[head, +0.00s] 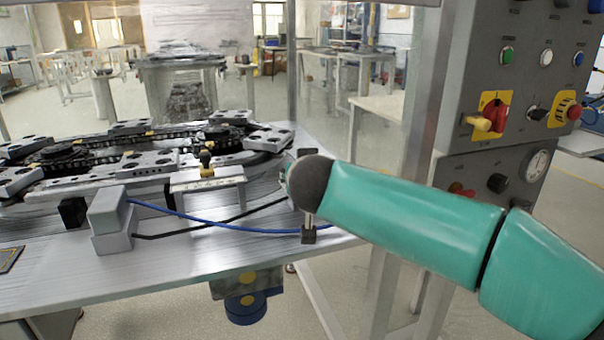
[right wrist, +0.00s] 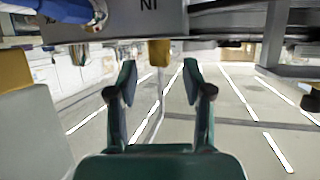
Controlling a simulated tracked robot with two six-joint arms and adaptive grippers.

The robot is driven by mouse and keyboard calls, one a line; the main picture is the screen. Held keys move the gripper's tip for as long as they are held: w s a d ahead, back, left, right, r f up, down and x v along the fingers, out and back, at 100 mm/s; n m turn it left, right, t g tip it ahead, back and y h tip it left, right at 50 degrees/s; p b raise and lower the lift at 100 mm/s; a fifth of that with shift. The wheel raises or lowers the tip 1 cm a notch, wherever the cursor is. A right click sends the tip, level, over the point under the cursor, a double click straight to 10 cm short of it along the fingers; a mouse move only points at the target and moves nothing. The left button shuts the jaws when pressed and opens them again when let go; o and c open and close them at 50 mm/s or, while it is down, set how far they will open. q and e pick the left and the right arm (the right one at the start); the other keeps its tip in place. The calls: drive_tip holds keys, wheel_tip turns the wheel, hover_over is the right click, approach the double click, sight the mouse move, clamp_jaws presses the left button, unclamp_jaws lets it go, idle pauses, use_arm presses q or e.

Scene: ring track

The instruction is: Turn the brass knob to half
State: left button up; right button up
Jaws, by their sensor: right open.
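In the right wrist view a small brass-coloured knob (right wrist: 158,52) shows at the top middle, beneath a grey block (right wrist: 150,14) with part of a label. My right gripper (right wrist: 160,72) is open, with its two teal fingers on either side of the knob in the picture. I see no contact, and the depth between them is unclear. In the head view my right arm reaches in from the right, and its gripper is hidden behind the arm's end. A small brass and black upright piece (head: 206,165) stands on a bracket there; I cannot tell whether it is the same knob.
The ring track (head: 130,160) lies on the metal table (head: 190,262). A grey box (head: 110,218) and blue and black cables (head: 215,222) are at the front. A control panel (head: 520,90) with buttons, switches and a gauge stands at the right.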

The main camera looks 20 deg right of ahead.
drive_tip(key=shift+x, duration=1.7)
clamp_jaws()
